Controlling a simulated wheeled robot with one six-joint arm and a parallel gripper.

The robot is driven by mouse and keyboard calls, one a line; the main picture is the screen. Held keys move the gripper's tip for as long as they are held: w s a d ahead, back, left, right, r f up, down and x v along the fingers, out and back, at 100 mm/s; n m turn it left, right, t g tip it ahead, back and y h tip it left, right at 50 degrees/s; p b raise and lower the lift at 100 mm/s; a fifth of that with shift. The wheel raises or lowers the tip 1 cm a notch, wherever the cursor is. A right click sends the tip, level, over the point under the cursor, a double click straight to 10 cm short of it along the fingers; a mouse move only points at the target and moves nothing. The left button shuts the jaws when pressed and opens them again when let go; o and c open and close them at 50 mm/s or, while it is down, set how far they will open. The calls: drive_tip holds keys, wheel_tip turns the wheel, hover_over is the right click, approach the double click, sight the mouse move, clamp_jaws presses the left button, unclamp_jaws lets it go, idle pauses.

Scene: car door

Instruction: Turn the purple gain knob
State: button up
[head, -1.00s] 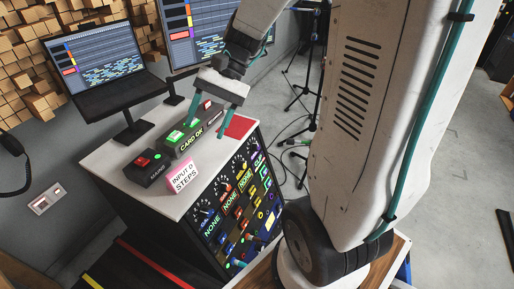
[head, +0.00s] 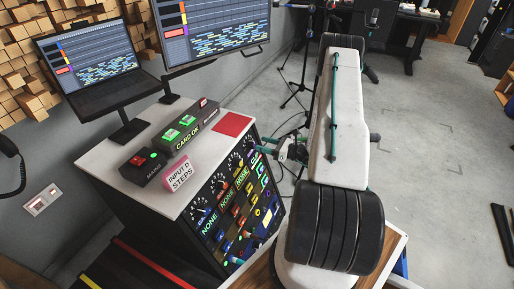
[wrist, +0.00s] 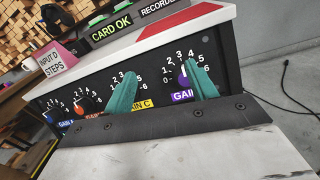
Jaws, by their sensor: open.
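The purple gain knob (wrist: 183,77) is at the right end of the top row on the rack's front panel in the wrist view. It is partly hidden behind the right teal finger, above a purple gain label (wrist: 182,97). My gripper (wrist: 162,70) is open, its two fingers apart in front of the panel. The right finger overlaps the knob's edge in the picture; I cannot tell if they touch. The left finger covers the area by the yellow GAIN C label. In the head view my gripper (head: 264,150) is at the panel's upper right.
An orange knob (wrist: 84,105) sits further left on the panel. The white rack top (head: 205,127) holds button boxes, a pink INPUT'D STEPS block (head: 178,176) and a red patch (head: 233,124). Stands and cables (head: 293,100) are behind. Open floor lies to the right.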

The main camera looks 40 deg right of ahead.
sight(252, 145)
wheel_tip(252, 145, down, 5)
drive_tip(key=s+d+m+h, duration=0.2)
drive_tip(key=m+h, duration=0.1)
drive_tip(key=x, duration=0.7)
drive_tip(key=shift+w+r+t, duration=0.15)
drive_tip(key=shift+r+t, duration=0.1)
drive_tip(key=shift+t, duration=0.15)
drive_tip(key=c, duration=1)
